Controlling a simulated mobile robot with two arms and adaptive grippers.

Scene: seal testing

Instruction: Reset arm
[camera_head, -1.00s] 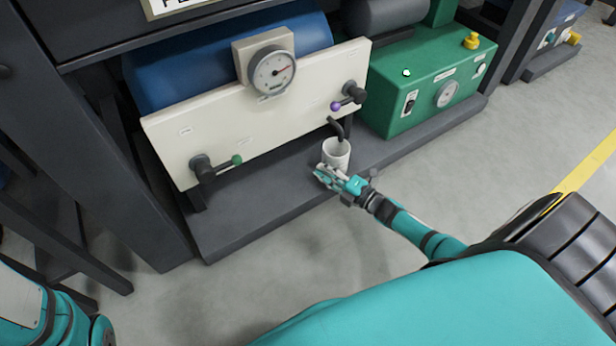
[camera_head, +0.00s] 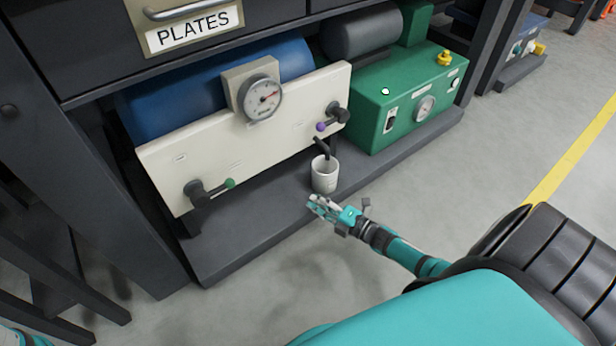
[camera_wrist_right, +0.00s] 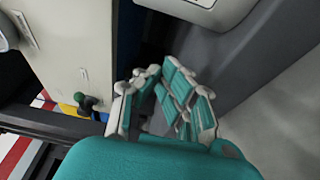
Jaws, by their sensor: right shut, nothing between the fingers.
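My right gripper (camera_head: 318,205) is in front of the low dark base in the head view, just below and apart from a white cup (camera_head: 324,178). The cup stands upright on the base under a dark spout. In the right wrist view the teal and grey fingers of my right gripper (camera_wrist_right: 166,84) are closed together with nothing held between them. The right arm reaches in from the lower right. My left gripper is not in view.
A cream panel (camera_head: 240,140) carries a round gauge (camera_head: 262,97), a purple-knobbed valve (camera_head: 330,119) and a green-knobbed valve (camera_head: 208,189). A green box (camera_head: 410,98) stands to its right. A dark frame rises at left. Grey floor (camera_head: 500,160) at right is clear.

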